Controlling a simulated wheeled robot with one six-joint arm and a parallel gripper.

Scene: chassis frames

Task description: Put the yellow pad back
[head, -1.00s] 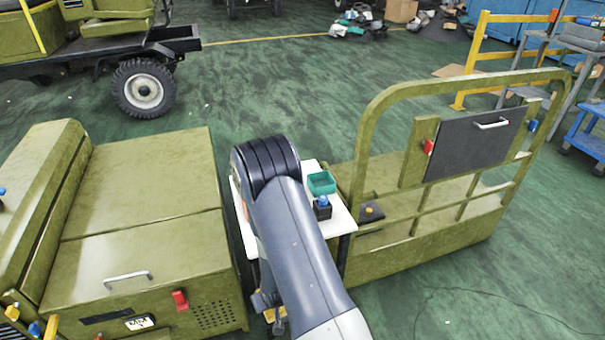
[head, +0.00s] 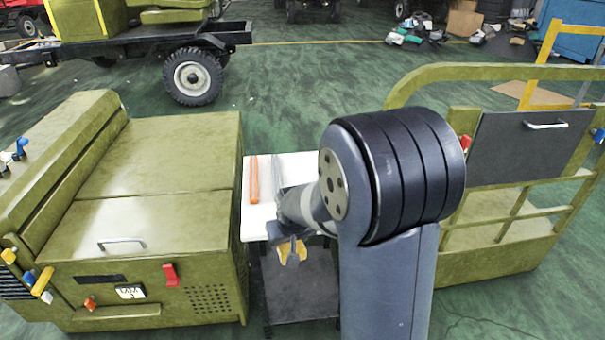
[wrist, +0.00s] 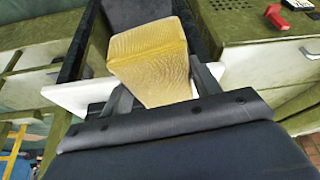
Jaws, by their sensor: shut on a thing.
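My gripper (head: 291,250) is shut on the yellow pad (wrist: 152,60), a textured yellow block that fills the space between the two fingers in the wrist view. In the head view the yellow pad (head: 293,254) shows small, just in front of the white-topped cart's near edge, held in the air. My arm hides part of the cart top. I cannot tell which spot on the chassis the pad belongs to.
The white-topped cart (head: 246,217) stands between the olive cab body (head: 165,150) and the olive railed frame (head: 520,232). An orange bar (head: 254,180) lies on the cart. The cab has a red latch (head: 170,275) and a handle (head: 121,241). Green floor is open behind.

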